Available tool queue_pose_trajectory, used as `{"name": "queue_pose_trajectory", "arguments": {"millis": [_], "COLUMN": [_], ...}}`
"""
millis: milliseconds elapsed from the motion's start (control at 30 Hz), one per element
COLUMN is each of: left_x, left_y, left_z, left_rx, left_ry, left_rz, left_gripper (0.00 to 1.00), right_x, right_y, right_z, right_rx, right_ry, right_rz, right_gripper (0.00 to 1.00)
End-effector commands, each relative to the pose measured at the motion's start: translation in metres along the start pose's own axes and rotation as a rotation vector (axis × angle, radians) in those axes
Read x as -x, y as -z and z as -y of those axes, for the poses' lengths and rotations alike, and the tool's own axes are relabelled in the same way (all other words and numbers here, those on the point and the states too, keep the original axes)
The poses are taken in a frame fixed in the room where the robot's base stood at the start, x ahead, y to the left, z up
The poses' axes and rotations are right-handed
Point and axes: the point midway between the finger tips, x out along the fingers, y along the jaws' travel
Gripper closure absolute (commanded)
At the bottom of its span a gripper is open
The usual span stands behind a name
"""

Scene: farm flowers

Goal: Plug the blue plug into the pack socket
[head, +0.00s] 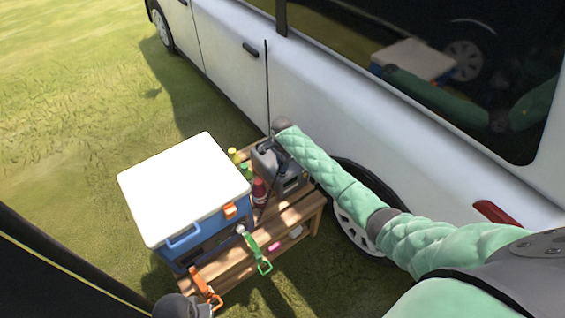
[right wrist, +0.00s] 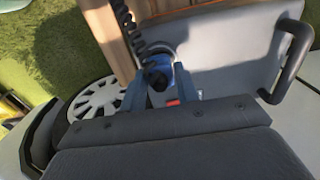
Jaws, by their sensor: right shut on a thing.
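The grey pack (head: 267,163) stands on the right end of a wooden bench, beside the cooler. In the right wrist view it is a broad grey face (right wrist: 228,48) with a dark handle (right wrist: 297,62). My right gripper (head: 271,141) is small and partly hidden over the pack in the head view. In the right wrist view my right gripper (right wrist: 160,88) is shut on the blue plug (right wrist: 156,76), whose black coiled cord (right wrist: 130,28) runs upward. The plug lies against or just before the pack's left side. I cannot make out the socket.
A blue cooler with a white lid (head: 185,180) fills the left of the bench (head: 292,213). A red bottle (head: 259,190) stands between cooler and pack. Green (head: 255,250) and orange (head: 203,287) clips hang in front. A white van (head: 330,100) is close behind. Grass lies left.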

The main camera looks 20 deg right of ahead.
Motion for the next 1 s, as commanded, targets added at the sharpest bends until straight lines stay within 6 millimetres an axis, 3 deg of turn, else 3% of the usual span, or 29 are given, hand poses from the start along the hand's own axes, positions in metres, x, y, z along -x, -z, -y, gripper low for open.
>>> {"name": "queue_pose_trajectory", "arguments": {"millis": [1000], "left_x": [0.0036], "left_y": [0.0005], "left_z": [-0.0003], "left_rx": [0.0], "left_ry": [0.0], "left_rz": [0.0], "left_gripper": [0.64], "right_x": [-0.0063], "right_y": [-0.0005], "right_z": [0.0003], "right_rx": [0.001], "right_ry": [0.001], "right_rz": [0.001], "right_gripper": [0.89]}}
